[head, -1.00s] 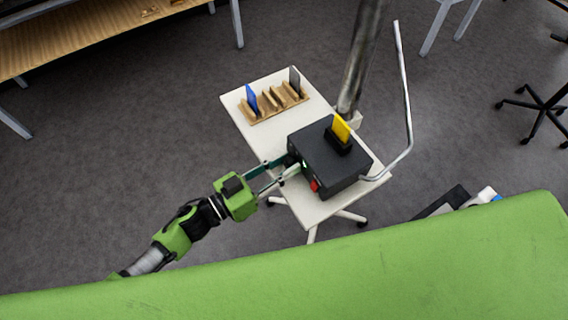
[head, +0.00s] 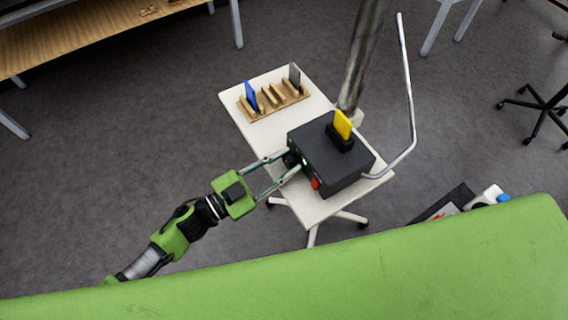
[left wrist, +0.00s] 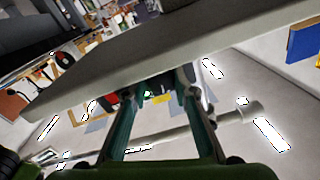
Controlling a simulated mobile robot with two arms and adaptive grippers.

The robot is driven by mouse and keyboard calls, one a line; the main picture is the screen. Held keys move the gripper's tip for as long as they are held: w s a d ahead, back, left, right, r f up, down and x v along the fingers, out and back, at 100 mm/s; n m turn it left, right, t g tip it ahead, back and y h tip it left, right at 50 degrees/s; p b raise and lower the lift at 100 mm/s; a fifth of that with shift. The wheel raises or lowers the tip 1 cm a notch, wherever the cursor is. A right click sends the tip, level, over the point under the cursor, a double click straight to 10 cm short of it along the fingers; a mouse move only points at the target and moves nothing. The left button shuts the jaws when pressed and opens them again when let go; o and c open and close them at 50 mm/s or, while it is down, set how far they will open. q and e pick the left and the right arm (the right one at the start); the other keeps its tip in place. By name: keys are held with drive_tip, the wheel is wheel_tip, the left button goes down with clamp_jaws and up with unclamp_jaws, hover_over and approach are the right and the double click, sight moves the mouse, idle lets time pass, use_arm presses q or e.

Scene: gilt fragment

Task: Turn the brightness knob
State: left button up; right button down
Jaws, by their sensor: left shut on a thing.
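My left gripper (head: 292,165) reaches in from the left and is shut on the knob. In the left wrist view the left gripper's fingers (left wrist: 158,84) meet the dark box front, where the knob itself is hard to make out. My right gripper is not in view.
A bent metal rod (head: 408,90) rises beside the box. A green surface (head: 300,275) fills the front.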

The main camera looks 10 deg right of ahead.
use_arm(q)
drive_tip(key=shift+m, duration=0.7)
drive_tip(key=o, duration=1.1)
drive_tip(key=shift+a, duration=0.1)
drive_tip(key=v, duration=1.2)
